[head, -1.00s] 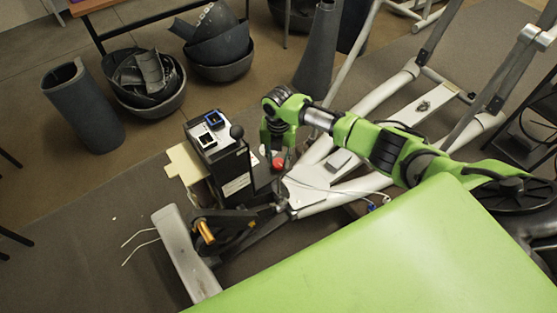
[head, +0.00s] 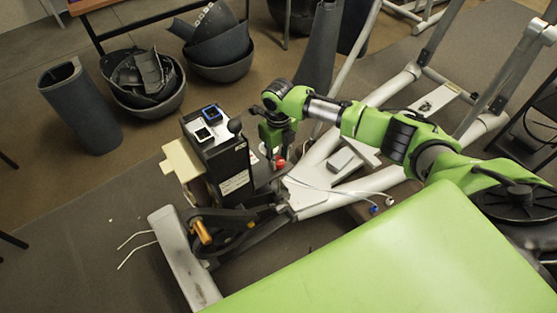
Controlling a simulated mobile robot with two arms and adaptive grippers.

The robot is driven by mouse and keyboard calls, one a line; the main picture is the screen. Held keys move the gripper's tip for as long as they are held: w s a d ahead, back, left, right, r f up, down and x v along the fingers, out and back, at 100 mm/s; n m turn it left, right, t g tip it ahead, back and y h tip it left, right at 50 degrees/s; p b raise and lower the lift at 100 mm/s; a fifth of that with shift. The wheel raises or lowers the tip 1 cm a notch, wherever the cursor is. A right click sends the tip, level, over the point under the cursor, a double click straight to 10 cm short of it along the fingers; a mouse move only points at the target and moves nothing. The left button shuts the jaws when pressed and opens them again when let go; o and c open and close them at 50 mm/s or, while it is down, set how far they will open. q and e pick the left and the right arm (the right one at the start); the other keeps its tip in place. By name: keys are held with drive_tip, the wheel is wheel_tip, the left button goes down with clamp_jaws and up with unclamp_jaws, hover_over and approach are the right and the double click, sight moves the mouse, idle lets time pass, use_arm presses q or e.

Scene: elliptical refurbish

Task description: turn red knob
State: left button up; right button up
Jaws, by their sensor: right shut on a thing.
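The red knob (head: 280,164) sits low on the elliptical machine's base, just right of the black box. My right gripper (head: 275,153) points down over it, fingers shut on the red knob. The fingers cover part of the knob, so its turn angle is hard to see. My right arm comes in from the right. My left gripper is not in view.
The black box (head: 219,150) with blue and white switch units on top stands close left of my right gripper. White frame tubes (head: 340,195) and loose cables lie to the right. A green panel (head: 400,255) fills the lower right. Grey bowls (head: 147,85) stand behind.

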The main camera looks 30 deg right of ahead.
sight(278, 161)
drive_tip(key=shift+n+b, duration=0.6)
drive_tip(key=shift+n, duration=0.2)
drive_tip(key=o, duration=1.1)
wheel_tip(278, 161, up, 12)
